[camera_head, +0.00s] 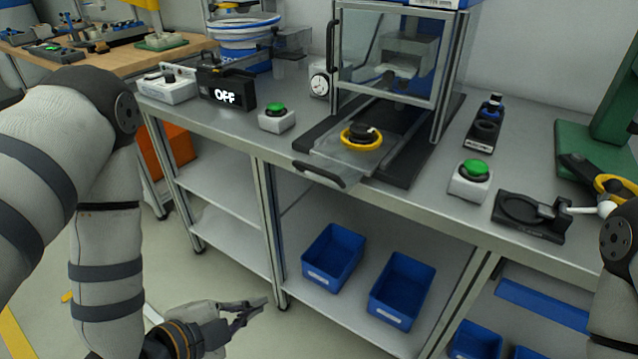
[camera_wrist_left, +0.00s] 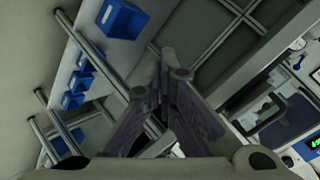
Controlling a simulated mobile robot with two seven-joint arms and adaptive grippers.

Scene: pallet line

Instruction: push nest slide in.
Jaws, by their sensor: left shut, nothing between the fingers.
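The nest slide (camera_head: 345,157) is a flat grey plate pulled out toward the front edge of the bench, below the framed clear enclosure (camera_head: 390,60). A yellow ring with a black part (camera_head: 362,137) sits on it. A dark handle (camera_head: 319,174) is at the slide's front end, over the bench edge. My left gripper (camera_head: 262,303) is shut and empty, low in front of the bench and well below and left of the handle. In the left wrist view its fingers (camera_wrist_left: 170,72) meet. My right arm shows at the right edge, but its gripper is out of view.
Green-button boxes (camera_head: 277,117) (camera_head: 470,180) flank the enclosure. A black "OFF" display (camera_head: 228,90) stands at left. A black fixture (camera_head: 529,214) lies at right. Blue bins (camera_head: 333,256) sit on the lower shelf. Open floor lies around my left gripper.

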